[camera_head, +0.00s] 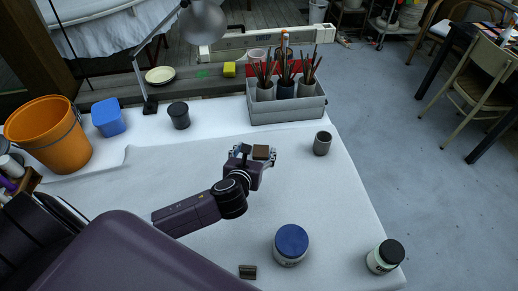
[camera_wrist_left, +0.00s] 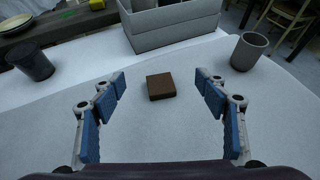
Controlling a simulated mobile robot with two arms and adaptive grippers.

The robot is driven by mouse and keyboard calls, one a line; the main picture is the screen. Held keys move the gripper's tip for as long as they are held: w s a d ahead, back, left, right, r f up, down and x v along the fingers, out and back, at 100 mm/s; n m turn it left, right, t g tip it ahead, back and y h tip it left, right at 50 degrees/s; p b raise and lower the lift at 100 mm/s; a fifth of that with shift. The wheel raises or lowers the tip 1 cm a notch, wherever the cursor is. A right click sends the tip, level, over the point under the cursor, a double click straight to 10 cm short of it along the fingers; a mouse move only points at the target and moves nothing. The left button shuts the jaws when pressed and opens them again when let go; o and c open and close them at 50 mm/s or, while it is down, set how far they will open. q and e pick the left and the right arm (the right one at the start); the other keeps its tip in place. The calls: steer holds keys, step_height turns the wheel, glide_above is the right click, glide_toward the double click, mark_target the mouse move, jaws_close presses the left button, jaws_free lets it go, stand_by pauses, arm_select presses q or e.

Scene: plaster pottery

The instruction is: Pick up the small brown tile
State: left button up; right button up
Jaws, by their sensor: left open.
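The small brown tile (camera_wrist_left: 161,86) lies on the white table, ahead of and between the fingers in the left wrist view. It also shows in the head view (camera_head: 261,152), just beyond my left gripper. My left gripper (camera_head: 256,156) is open and empty, with its two blue-padded fingers spread wide in the left wrist view (camera_wrist_left: 161,100). The tile sits a little past the fingertips, and I see no contact. My right gripper is not in either view.
A grey box (camera_head: 288,113) with brush cups stands behind the tile. A grey cup (camera_head: 322,143) is to its right and a dark cup (camera_head: 179,115) to its left. A blue-lidded jar (camera_head: 291,243) and black-lidded jar (camera_head: 385,256) stand nearer. The table around the tile is clear.

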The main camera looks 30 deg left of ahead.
arm_select(q)
steer(key=b, duration=0.6)
glide_toward(261, 152)
steer(key=shift+x, duration=4.6)
steer(key=shift+c, duration=0.5)
steer(key=c, duration=1.3)
